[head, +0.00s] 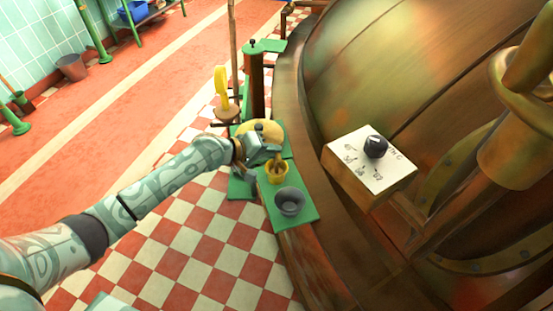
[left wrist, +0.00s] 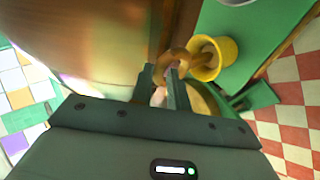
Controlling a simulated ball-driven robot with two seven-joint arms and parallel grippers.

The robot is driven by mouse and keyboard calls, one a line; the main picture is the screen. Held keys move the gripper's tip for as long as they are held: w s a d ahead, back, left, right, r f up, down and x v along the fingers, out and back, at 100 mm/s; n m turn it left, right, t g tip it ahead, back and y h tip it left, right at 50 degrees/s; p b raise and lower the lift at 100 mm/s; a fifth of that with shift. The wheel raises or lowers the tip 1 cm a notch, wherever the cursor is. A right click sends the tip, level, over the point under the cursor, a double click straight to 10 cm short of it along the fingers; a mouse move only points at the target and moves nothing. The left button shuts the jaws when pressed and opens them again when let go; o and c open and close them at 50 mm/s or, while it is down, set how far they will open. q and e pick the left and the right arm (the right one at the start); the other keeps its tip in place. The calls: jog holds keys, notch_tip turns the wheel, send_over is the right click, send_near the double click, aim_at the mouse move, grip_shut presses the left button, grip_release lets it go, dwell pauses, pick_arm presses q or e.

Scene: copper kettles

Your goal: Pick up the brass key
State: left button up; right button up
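The brass key (head: 279,160) leans in a small yellow cup (head: 275,175) on a green-topped ledge. In the left wrist view its ring-shaped end (left wrist: 175,60) sticks out of the yellow cup (left wrist: 224,54). My left gripper (head: 268,154) is just above and left of the cup. In the left wrist view a gap shows between the fingers of the left gripper (left wrist: 160,75). The key's ring is right at the fingertips, overlapping the right-hand finger. I cannot tell whether they touch. My right gripper is in neither view.
A large copper kettle (head: 400,80) curves close on the right. A white panel with a black knob (head: 375,147) juts out. Checkered floor (head: 190,240) lies left.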

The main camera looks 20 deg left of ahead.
pick_arm(q)
grip_shut()
